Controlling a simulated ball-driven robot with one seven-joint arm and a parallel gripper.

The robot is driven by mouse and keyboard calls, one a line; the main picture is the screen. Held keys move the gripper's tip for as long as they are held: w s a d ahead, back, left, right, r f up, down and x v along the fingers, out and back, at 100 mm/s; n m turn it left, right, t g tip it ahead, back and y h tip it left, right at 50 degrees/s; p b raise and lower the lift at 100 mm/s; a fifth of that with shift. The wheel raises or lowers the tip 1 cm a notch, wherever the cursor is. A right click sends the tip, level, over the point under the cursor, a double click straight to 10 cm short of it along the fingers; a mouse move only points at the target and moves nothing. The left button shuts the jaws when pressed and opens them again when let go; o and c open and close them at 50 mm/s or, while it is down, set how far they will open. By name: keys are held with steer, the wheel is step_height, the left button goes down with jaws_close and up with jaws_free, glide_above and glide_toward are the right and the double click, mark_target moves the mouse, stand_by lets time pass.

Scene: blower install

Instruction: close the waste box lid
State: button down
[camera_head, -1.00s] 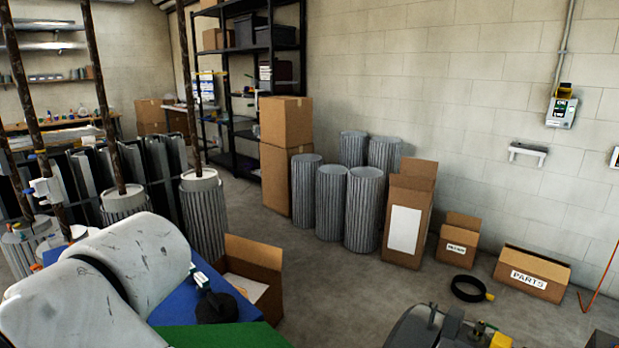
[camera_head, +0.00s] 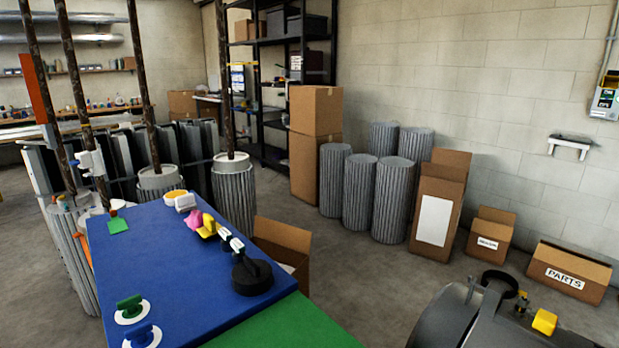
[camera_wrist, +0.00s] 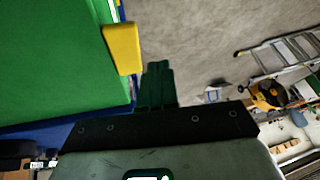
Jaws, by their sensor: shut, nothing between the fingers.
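I cannot tell which box is the waste box. In the head view several cardboard boxes stand with raised flaps: a tall one (camera_head: 454,190) with a blank white label, a small one (camera_head: 492,228) with an unreadable label, and a low one marked PARTS (camera_head: 591,269). Another open box (camera_head: 282,236) stands against the right side of the table, partly hidden by it. My gripper (camera_wrist: 158,70) shows only in the wrist view, its dark fingers together and empty, beside a green surface (camera_wrist: 55,60) and a yellow piece (camera_wrist: 122,48). No box lid shows there.
A blue table (camera_head: 170,265) with a green part (camera_head: 285,325) holds small coloured parts and a black round piece (camera_head: 252,278). A dark grey rounded machine (camera_head: 450,320) is at lower right. Grey pleated cylinders (camera_head: 359,195) stand before the wall. Floor between is clear.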

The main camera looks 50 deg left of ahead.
steer(key=shift+r, duration=0.1)
steer(key=s+d+r+p, duration=0.4)
steer(key=s+r, duration=0.4)
steer(key=shift+d, duration=0.15)
stand_by(0.8)
